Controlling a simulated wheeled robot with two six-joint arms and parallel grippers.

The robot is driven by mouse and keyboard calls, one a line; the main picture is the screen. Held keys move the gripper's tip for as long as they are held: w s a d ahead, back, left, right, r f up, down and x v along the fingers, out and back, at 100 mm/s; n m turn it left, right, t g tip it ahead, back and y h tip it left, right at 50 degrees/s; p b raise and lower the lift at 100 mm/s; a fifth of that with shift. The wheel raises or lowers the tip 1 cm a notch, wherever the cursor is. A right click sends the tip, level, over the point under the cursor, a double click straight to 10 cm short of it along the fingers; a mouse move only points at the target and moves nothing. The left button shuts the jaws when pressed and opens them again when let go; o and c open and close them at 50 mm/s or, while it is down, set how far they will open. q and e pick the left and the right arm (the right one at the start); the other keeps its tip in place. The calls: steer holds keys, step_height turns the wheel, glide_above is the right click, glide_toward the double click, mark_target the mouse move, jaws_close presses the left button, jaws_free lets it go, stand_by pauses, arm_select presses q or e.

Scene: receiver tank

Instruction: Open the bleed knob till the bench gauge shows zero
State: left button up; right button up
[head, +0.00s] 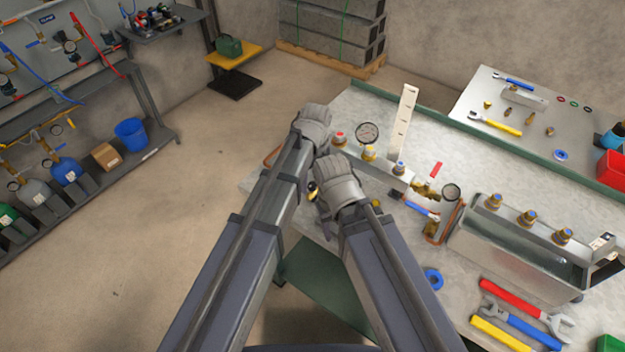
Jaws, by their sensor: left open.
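The bench gauge could be the round white dial (367,133) behind the manifold or the dial (451,193) farther right; their needles are too small to read. The manifold (388,176) carries a red-topped knob (340,138), a yellow-topped knob (369,152) and a blue-topped knob (399,168). I cannot tell which knob is the bleed knob. My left gripper (315,125) is open, just left of the red-topped knob. My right gripper (340,184) is in front of the manifold; its fingers are hidden. A small brass piece (312,189) shows beside it.
A white upright scale (404,120) stands behind the manifold. A red-handled valve (431,182) is at its right end. A metal tank (520,245) with brass fittings stands farther right. Wrenches (513,312) lie in front of it. Open floor (200,210) lies left of the bench.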

mark_target(313, 183)
arm_select(q)
steer(key=shift+w+d+r+p, duration=0.1)
steer(key=shift+d+r+p, duration=0.05)
steer(key=shift+r+p, duration=3.75)
steer(key=s+a+n+t, duration=0.1)
steer(key=s+a+n, duration=0.4)
steer(key=a+n, duration=0.65)
steer(key=s+a+n, duration=0.6)
steer(key=n, duration=1)
steer(key=s+d+f+m+b, duration=0.1)
steer(key=s+d+m, duration=0.2)
steer(key=d, duration=0.8)
steer(key=shift+s+d+m+g+y, duration=0.2)
steer(key=shift+s+m+g+y, duration=0.2)
steer(key=shift+s, duration=0.85)
